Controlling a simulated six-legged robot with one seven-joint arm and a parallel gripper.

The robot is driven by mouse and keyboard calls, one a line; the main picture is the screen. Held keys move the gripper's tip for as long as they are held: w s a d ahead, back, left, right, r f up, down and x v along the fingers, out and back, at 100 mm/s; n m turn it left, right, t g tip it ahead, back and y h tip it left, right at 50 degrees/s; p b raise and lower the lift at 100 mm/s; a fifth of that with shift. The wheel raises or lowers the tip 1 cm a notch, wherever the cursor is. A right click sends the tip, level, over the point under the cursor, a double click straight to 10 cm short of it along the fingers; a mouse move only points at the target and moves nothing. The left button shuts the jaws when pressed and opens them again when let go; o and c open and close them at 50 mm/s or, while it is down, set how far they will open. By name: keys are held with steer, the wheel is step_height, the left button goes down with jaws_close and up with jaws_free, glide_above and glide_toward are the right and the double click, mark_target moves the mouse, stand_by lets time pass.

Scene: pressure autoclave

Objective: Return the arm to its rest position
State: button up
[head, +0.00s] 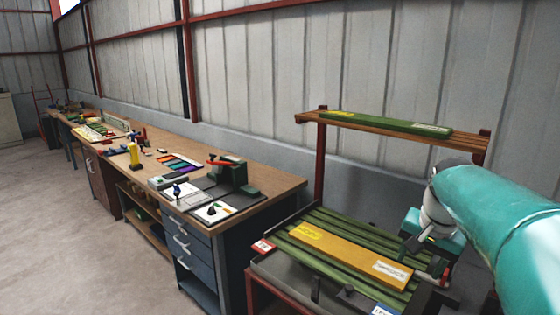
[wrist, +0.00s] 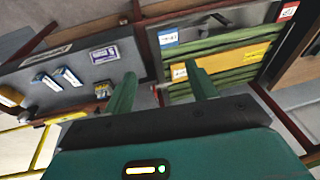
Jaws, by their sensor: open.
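My arm (head: 500,215), teal with a grey-white joint, reaches in from the right edge of the head view. My gripper (head: 425,240) hangs over the right end of the green slatted rack and is partly hidden by its own housing. In the wrist view my gripper (wrist: 160,72) shows two green fingers spread apart with nothing between them. A yellow board (head: 350,255) with labels lies on the green slats, to the left of my gripper. It also shows in the wrist view (wrist: 225,62), beyond the right finger. Contact between gripper and rack cannot be told.
A shelf (head: 310,118) carrying a green board (head: 385,123) stands behind the rack. A long wooden workbench (head: 270,182) with tools and drawers runs left along the wall. A grey surface (wrist: 70,75) with small labelled boxes lies left in the wrist view. The floor (head: 70,220) at left is clear.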

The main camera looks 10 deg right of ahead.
steer(key=s+a+f+n+t, duration=0.1)
steer(key=s+a+f+n, duration=0.1)
steer(key=s+a+n, duration=0.2)
steer(key=s+a+f+n+t, duration=0.1)
steer(key=s+a+f+n, duration=0.2)
steer(key=s+a, duration=0.6)
steer(key=a+n, duration=0.2)
steer(key=a, duration=0.4)
steer(key=shift+s+f+t+y, duration=0.25)
steer(key=shift+s+t+y, duration=0.05)
steer(key=shift+s+y, duration=0.1)
steer(key=shift+a, duration=0.1)
